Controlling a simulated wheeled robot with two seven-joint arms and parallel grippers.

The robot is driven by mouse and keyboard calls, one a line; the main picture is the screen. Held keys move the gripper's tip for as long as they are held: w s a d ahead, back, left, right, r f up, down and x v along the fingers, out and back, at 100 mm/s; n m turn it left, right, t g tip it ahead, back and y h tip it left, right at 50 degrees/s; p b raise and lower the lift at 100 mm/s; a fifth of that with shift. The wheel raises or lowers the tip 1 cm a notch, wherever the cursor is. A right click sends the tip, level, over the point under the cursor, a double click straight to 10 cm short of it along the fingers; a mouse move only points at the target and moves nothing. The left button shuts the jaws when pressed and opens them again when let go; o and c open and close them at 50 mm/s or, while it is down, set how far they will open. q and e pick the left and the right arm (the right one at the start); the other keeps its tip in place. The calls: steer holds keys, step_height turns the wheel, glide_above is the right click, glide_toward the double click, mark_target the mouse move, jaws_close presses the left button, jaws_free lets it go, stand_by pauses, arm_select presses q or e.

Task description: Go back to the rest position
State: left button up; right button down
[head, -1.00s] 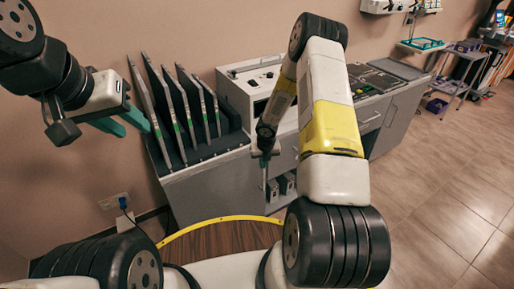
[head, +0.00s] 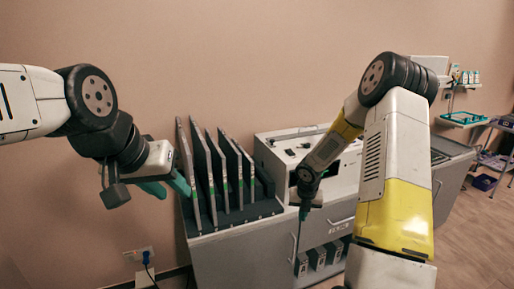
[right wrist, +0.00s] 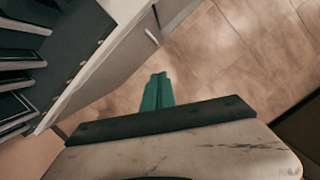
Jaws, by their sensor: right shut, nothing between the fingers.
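My left gripper (head: 166,188) is at the left in the head view, with two teal fingers spread apart and nothing visible between them. It appears beside the leftmost upright panel; I cannot tell the gap in depth. My right gripper (head: 304,213) points down in front of the grey cabinet, seen small below its dark wrist. In the right wrist view its teal fingers (right wrist: 157,92) are together and empty, above floor and close to a cabinet edge.
Several upright panels (head: 220,172) stand in a rack on the cabinet (head: 235,262). A white device (head: 280,150) sits beside them. A wall socket with a cable (head: 140,254) is at lower left. A trolley (head: 490,150) stands at far right, with open floor (head: 470,235) before it.

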steer(key=s+r+m+t+h, duration=0.1)
steer(key=s+r+m, duration=0.4)
steer(key=r+m, duration=0.55)
steer(key=s+r+m, duration=0.6)
steer(key=r+m, duration=0.1)
steer(key=r, duration=0.6)
steer(key=s+a+r+m+t+y, duration=0.1)
steer(key=s+a+r+m, duration=0.2)
steer(key=s+m, duration=0.5)
steer(key=s+a+r+m+t+y, duration=0.1)
steer(key=s+a+r+m+y, duration=0.1)
steer(key=s+r+m, duration=0.4)
steer(key=s+a+m, duration=0.1)
steer(key=s, duration=0.2)
steer(key=shift+a+m+y, duration=0.3)
steer(key=shift+m, duration=0.05)
